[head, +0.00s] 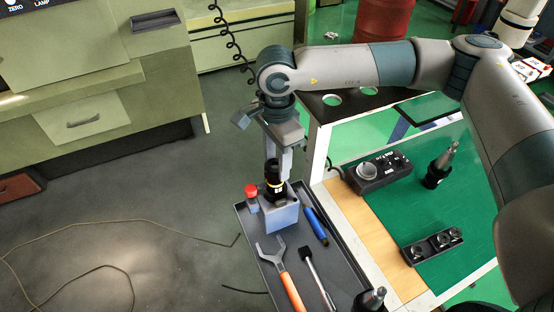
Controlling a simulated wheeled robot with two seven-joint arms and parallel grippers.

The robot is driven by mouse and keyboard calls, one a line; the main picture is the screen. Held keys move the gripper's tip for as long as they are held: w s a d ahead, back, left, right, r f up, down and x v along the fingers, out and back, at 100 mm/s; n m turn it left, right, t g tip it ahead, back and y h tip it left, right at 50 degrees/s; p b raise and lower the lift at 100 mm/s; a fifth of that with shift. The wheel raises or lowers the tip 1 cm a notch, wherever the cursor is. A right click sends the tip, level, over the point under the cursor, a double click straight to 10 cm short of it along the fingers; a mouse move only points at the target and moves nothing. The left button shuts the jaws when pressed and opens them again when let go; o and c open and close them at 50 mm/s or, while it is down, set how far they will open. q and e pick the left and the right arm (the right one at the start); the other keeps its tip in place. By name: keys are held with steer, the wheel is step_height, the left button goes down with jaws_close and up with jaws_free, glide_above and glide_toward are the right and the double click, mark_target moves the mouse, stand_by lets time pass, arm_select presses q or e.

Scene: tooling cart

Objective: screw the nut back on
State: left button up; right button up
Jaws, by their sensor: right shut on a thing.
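My right gripper (277,162) points straight down over the grey tray (338,251), at a blue-grey holder block (281,216). It is shut on the dark nut (273,168) at the top of a black tool holder (274,189) with a yellowish band, which stands upright in the block. The fingers partly cover the nut, so I cannot tell how it sits on the thread. My left gripper is not in view.
On the tray are a red-capped bottle (251,196), an orange-handled wrench (279,271), a brush (317,277), a blue tool (316,226) and a tool holder (372,298). Right, the green-matted bench holds a black box (379,174), another holder (439,167) and a rack (432,246).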

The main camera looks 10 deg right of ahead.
steer(key=shift+f+b, duration=0.1)
steer(key=shift+b, duration=0.55)
stand_by(1.1)
steer(key=shift+f+b, duration=0.85)
steer(key=shift+b, duration=1.4)
stand_by(1.9)
